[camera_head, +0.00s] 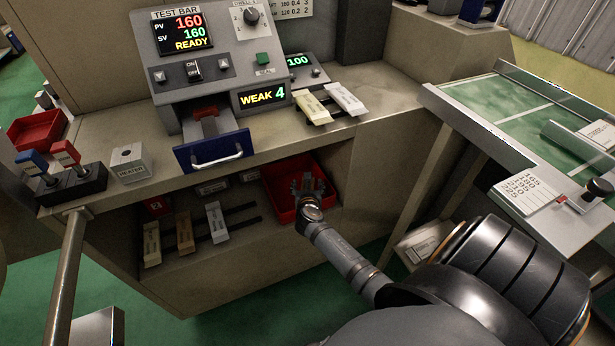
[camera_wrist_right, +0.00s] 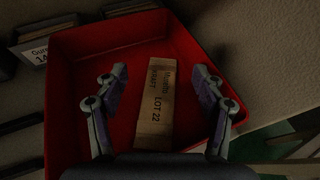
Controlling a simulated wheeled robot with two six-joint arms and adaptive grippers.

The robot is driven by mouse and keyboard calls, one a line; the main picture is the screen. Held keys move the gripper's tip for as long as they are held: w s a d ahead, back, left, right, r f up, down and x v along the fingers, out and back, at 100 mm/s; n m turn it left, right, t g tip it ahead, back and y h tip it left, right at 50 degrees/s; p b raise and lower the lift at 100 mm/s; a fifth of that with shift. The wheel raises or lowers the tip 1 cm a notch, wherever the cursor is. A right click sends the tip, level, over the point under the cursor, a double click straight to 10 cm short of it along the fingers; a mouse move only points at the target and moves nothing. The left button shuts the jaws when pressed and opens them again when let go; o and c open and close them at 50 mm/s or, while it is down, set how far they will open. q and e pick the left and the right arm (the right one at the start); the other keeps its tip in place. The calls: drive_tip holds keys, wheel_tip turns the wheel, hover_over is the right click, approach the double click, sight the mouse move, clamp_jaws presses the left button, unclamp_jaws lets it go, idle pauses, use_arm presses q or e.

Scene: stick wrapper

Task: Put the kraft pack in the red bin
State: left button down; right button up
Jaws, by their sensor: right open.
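The kraft pack (camera_wrist_right: 157,100), a tan block printed "KRAFT LOT 22", lies on the floor of the red bin (camera_wrist_right: 85,50) in the right wrist view. In the head view the red bin (camera_head: 285,207) stands on the lower shelf under the bench, with the pack hidden there behind my gripper. My right gripper (camera_head: 308,183) reaches into the bin. In the wrist view my right gripper (camera_wrist_right: 160,80) is open, with one finger on each side of the pack and gaps between. My left gripper is out of view.
Several packs, one brown (camera_head: 184,232), stand on the lower shelf left of the bin. Two packs (camera_head: 313,107) lie on the bench beside the test machine (camera_head: 200,70). Its blue drawer (camera_head: 215,152) juts out above the shelf. A second red bin (camera_head: 38,130) sits at far left.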

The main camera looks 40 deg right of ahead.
drive_tip(key=shift+r, duration=0.45)
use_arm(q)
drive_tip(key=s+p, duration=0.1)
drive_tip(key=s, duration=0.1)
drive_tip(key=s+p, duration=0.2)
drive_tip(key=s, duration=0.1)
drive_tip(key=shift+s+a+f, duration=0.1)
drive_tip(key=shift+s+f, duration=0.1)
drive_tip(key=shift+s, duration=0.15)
use_arm(e)
drive_tip(key=v, duration=1.2)
